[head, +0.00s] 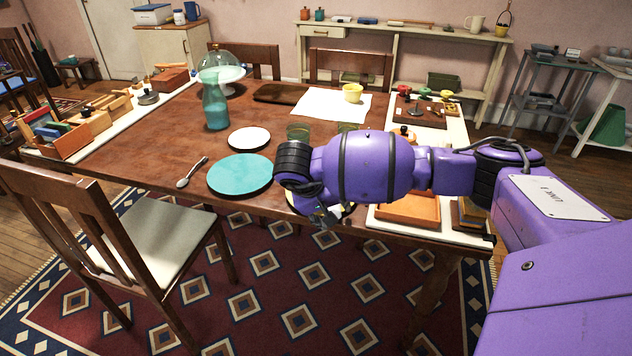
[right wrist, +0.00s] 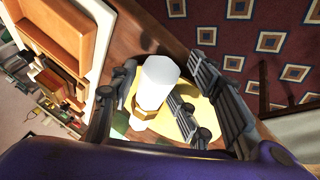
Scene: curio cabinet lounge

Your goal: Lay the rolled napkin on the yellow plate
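The rolled napkin is a white roll (right wrist: 161,78) with a gold-brown band (right wrist: 148,107) around it. In the head view my right gripper (head: 322,217) is low at the table's front edge, and my arm hides most of the plate and napkin. My left gripper is in neither view.
A teal plate (head: 240,174), a spoon (head: 192,172) and a white plate (head: 249,139) are left of my right arm. An orange tray (head: 410,210) stands just right of the gripper. Glasses (head: 299,131) stand behind the arm. A chair (head: 150,235) is at front left.

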